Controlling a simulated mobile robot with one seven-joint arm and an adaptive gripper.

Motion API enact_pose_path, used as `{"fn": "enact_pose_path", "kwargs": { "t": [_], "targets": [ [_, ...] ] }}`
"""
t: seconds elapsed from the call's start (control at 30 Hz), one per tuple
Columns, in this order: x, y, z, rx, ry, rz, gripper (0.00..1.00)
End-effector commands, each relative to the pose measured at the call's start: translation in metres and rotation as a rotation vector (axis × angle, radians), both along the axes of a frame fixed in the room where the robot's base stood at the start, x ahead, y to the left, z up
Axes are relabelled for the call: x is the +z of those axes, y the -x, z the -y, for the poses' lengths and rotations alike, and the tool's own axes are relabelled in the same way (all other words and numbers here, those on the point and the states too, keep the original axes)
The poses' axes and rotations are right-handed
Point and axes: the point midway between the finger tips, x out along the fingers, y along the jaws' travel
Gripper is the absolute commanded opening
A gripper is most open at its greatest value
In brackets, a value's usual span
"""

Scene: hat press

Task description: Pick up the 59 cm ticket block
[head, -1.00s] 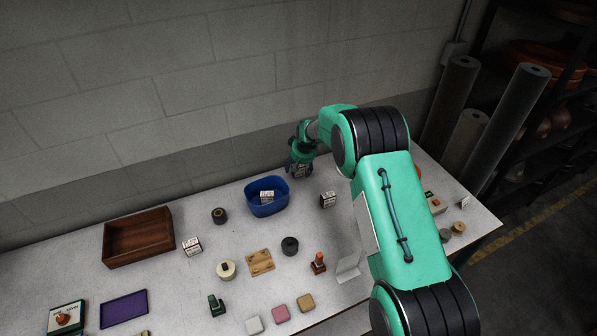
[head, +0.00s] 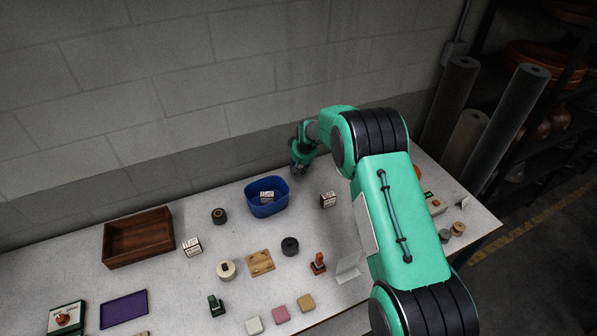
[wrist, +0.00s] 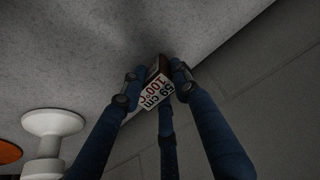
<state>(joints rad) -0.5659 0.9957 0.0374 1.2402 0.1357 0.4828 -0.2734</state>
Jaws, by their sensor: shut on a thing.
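The 59 cm ticket block (wrist: 157,90) shows in the wrist view, a small pale block with dark and red print reading 59 cm and dark sides. My gripper (wrist: 155,76) has its blue fingers closed around it, with the printed face turned to the camera. In the head view my gripper (head: 298,171) is at the back of the table near the wall, just behind and right of the blue bin. The block cannot be made out there.
Other printed blocks are in the blue bin (head: 283,205), right of it (head: 328,199) and near the wooden box (head: 192,246). The wooden box (head: 138,250) stands left. Stamps, spools and coloured pads lie in front. A white spool-shaped thing (wrist: 52,125) shows in the wrist view.

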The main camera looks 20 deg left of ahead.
Motion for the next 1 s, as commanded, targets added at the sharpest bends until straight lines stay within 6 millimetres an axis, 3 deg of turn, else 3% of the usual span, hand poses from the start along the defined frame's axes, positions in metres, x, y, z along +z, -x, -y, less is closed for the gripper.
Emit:
{"fn": "enact_pose_path", "kwargs": {
  "t": [0.47,0.67,0.83,1.0],
  "targets": [
    [0.0,0.001,0.001,0.0,0.002,-0.002,0.03],
    [0.013,0.0,0.0,0.0,0.0,0.0,0.03],
    [0.037,0.0,0.0,0.001,0.0,0.001,0.03],
    [0.036,0.016,0.01,-0.001,0.001,-0.003,0.03]
  ]
}}
